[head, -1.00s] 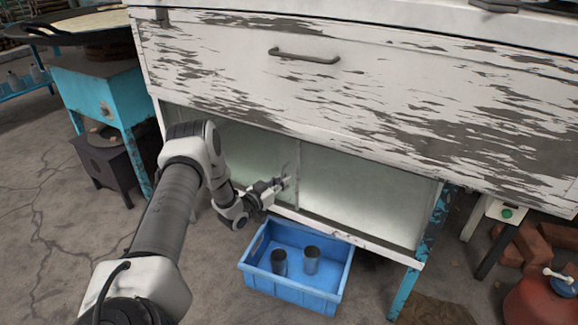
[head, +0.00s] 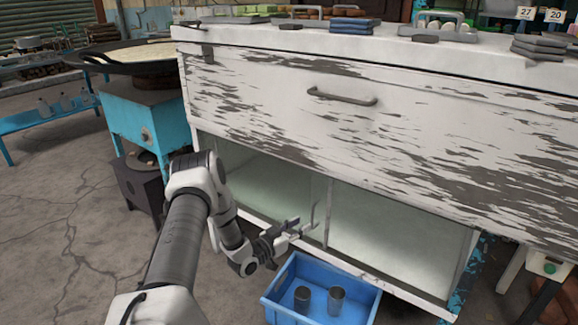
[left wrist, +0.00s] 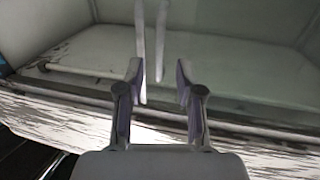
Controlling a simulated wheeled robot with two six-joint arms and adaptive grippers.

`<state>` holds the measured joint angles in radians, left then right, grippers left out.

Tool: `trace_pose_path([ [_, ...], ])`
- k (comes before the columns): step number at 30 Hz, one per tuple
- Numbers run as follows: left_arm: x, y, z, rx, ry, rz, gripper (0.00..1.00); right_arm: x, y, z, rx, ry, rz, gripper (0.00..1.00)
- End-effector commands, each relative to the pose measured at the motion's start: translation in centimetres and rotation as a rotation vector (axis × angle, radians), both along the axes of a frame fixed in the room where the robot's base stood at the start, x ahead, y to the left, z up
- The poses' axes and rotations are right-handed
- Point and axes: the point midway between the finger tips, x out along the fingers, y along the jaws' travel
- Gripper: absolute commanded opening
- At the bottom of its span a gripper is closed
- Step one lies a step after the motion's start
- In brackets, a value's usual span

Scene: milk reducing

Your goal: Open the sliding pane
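The white cabinet has a glazed front below its drawer. A right pane (head: 390,235) fills the right part, with an upright edge (head: 328,212) on its left. The left section (head: 270,180) looks greenish and see-through; whether glass covers it I cannot tell. My left gripper (head: 306,226) is low at the front, just left of this upright edge. In the left wrist view my left gripper (left wrist: 160,78) is open, its fingertips apart. Two thin pale upright strips (left wrist: 160,42) stand beyond the fingers; contact is unclear. My right gripper is out of view.
A blue crate (head: 290,313) with two dark cups stands on the floor below the gripper. The peeling drawer front (head: 400,140) with its bar handle (head: 342,98) is above. A blue stove stand (head: 135,115) is at left.

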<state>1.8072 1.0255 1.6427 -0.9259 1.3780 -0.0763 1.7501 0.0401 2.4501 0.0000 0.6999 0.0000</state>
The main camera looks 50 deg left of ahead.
Motion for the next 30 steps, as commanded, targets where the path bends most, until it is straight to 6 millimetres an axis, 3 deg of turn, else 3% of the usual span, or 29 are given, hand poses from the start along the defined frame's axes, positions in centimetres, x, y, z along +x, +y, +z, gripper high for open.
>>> trace_pose_path([
  [3,-3.1,-0.1,0.0,-0.006,-0.002,0.006,0.36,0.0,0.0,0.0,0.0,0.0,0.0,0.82],
  [9,-5.6,-0.4,0.0,-0.002,-0.002,0.003,0.36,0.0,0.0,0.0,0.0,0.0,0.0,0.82],
  [27,-5.9,-0.5,0.0,0.001,0.001,-0.001,0.36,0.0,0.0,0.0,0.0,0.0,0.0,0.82],
  [30,-4.9,-1.7,-0.1,0.013,0.012,-0.038,0.36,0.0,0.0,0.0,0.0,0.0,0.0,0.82],
])
